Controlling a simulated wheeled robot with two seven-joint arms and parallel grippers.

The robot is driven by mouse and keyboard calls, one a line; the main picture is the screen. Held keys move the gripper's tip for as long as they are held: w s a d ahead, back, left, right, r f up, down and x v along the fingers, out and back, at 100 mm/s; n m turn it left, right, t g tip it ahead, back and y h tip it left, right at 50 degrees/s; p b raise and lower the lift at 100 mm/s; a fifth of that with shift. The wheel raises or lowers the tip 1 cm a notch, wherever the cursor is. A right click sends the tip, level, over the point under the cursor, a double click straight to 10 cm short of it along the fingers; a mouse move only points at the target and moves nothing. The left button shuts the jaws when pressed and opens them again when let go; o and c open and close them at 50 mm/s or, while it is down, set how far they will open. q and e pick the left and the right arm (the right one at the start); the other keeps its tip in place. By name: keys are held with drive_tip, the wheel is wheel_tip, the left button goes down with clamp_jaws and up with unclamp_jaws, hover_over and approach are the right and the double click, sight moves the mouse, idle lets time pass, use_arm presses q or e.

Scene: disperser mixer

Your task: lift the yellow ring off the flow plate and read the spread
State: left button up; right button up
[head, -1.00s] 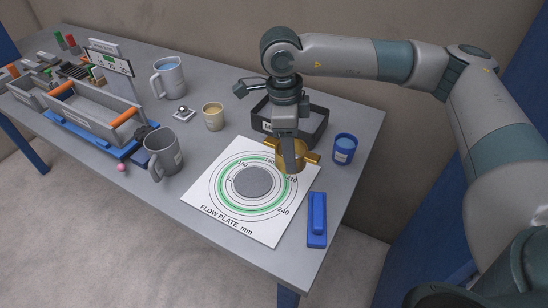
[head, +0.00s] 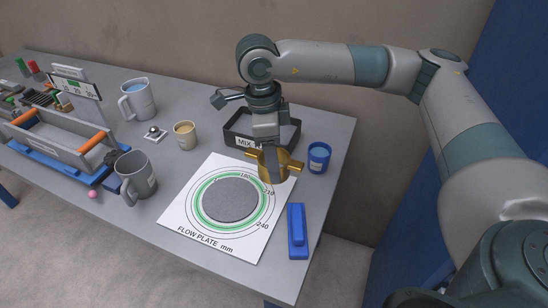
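The yellow ring (head: 272,168), a gold cylinder with side lugs, hangs from my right gripper (head: 268,148) over the back right corner of the flow plate. The gripper appears shut on it. The flow plate (head: 190,218) is a white sheet with printed circles, a green band and marks including 180, 210 and 240. A round grey spread (head: 230,199) lies at its middle. Its edge reaches close to the green band's inner side; I cannot tell if it touches. My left gripper is not in view.
A black tray (head: 232,126) labelled MIX stands behind the ring. A grey mug (head: 136,177), a tan cup (head: 185,135) and a jug (head: 137,100) are left. An orange-handled tray (head: 52,143) is far left.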

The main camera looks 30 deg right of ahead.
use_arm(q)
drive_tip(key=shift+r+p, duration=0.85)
use_arm(e)
drive_tip(key=shift+r, duration=2.95)
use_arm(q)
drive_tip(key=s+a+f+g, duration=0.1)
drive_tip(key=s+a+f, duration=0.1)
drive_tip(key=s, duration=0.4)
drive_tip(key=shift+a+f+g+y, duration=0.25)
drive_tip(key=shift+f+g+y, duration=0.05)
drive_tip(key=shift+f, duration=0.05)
use_arm(e)
drive_tip(key=a+f+n+t, duration=0.1)
drive_tip(key=a+n, duration=0.2)
drive_tip(key=n, duration=0.9)
drive_tip(key=a+f+n+t+y, duration=0.1)
drive_tip(key=a+f+n, duration=0.1)
drive_tip(key=n, duration=1)
drive_tip(key=shift+s+a+f, duration=0.25)
drive_tip(key=shift+s+a, duration=0.05)
drive_tip(key=shift+a, duration=0.2)
idle(0.4)
